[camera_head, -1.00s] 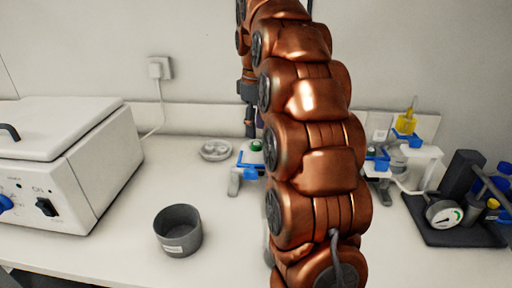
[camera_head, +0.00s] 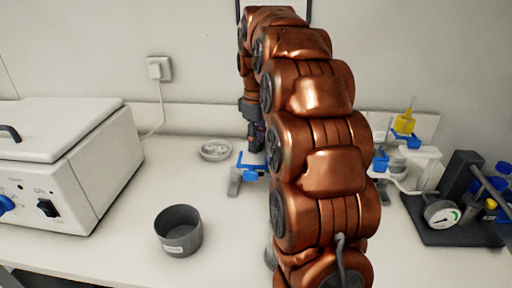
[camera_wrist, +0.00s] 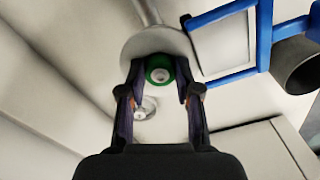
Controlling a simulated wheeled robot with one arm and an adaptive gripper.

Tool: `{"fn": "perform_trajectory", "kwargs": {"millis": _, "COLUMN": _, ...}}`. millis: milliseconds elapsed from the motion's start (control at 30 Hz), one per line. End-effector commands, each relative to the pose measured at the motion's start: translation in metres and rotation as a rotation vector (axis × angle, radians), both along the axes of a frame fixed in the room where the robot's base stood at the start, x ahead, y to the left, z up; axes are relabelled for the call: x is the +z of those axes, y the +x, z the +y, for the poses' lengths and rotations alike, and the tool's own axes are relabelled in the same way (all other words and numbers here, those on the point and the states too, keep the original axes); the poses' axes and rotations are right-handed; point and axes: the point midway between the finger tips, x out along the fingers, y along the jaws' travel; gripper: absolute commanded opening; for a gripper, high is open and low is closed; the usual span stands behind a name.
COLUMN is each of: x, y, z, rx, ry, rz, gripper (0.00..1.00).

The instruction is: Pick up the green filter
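The green filter (camera_wrist: 159,68) shows in the wrist view as a green ring with a pale centre, over a white round piece (camera_wrist: 160,42). My gripper (camera_wrist: 159,80) is open, with its fingertips on either side of the filter. Small gaps seem to show between the filter and both fingers. In the head view my gripper (camera_head: 256,140) points down at the blue and grey holder (camera_head: 250,170) left of my arm. The filter is hidden behind the gripper there.
A shallow round dish (camera_head: 215,150) lies just left of the holder. A dark grey pot (camera_head: 178,231) and a white machine (camera_head: 70,160) stand further left. A gauge device (camera_head: 443,215) and a yellow-topped item (camera_head: 404,124) are at the right, past my arm.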

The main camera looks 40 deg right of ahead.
Motion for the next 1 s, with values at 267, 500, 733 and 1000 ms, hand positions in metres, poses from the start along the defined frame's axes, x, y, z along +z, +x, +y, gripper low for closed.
{"fn": "perform_trajectory", "kwargs": {"millis": 267, "x": 0.000, "y": 0.000, "z": 0.000, "rx": 0.000, "ry": 0.000, "rz": 0.000, "gripper": 0.21}}
{"fn": "perform_trajectory", "kwargs": {"millis": 500, "x": 0.004, "y": 0.001, "z": 0.000, "rx": 0.000, "ry": -0.001, "rz": -0.002, "gripper": 0.21}}
{"fn": "perform_trajectory", "kwargs": {"millis": 733, "x": 0.016, "y": 0.001, "z": 0.000, "rx": 0.000, "ry": -0.001, "rz": 0.000, "gripper": 0.21}}
{"fn": "perform_trajectory", "kwargs": {"millis": 1000, "x": 0.032, "y": 0.001, "z": 0.000, "rx": 0.001, "ry": -0.003, "rz": -0.004, "gripper": 0.21}}
